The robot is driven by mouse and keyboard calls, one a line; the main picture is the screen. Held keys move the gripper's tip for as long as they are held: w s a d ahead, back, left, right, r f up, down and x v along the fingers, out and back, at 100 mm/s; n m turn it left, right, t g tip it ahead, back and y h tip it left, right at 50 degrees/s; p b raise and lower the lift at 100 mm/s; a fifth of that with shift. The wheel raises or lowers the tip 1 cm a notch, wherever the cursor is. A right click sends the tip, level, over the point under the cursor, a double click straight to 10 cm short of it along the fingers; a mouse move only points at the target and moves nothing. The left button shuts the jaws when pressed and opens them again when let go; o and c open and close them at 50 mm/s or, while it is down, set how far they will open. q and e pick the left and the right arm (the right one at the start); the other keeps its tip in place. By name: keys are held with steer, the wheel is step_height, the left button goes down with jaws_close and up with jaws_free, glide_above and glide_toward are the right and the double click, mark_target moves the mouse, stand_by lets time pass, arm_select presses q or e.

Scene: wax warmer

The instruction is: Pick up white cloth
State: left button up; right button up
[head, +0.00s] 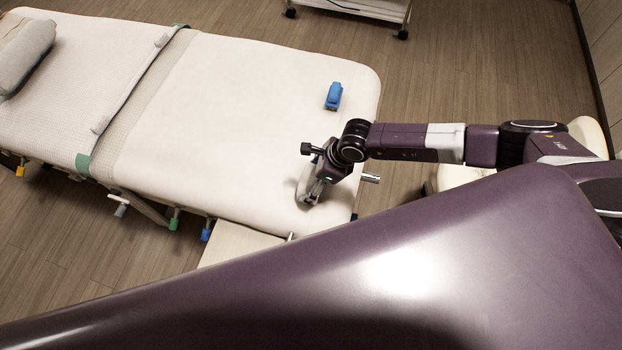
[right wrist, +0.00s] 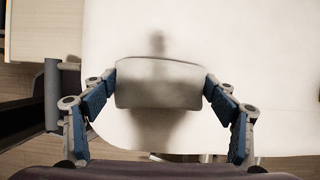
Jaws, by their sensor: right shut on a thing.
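The white cloth shows in the right wrist view as a pale, rounded, folded bundle (right wrist: 160,86). My right gripper (right wrist: 160,88) is shut on it, with a blue-padded finger at each end of the bundle. In the head view, the right gripper (head: 309,192) is over the near right corner of the bed, and the cloth is mostly hidden by it. A shadow lies on the bed around the cloth. I cannot tell for sure whether the cloth still touches the bed. My left gripper is not in view.
The white bed (head: 230,130) fills the left and middle. A small blue object (head: 333,96) stands near its right edge. A wheeled cart (head: 375,10) stands at the back.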

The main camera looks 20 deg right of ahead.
mark_target(311, 179)
step_height(311, 179, up, 20)
steer(key=b, duration=0.3)
steer(key=o, duration=0.5)
steer(key=shift+c, duration=0.2)
steer(key=c, duration=0.4)
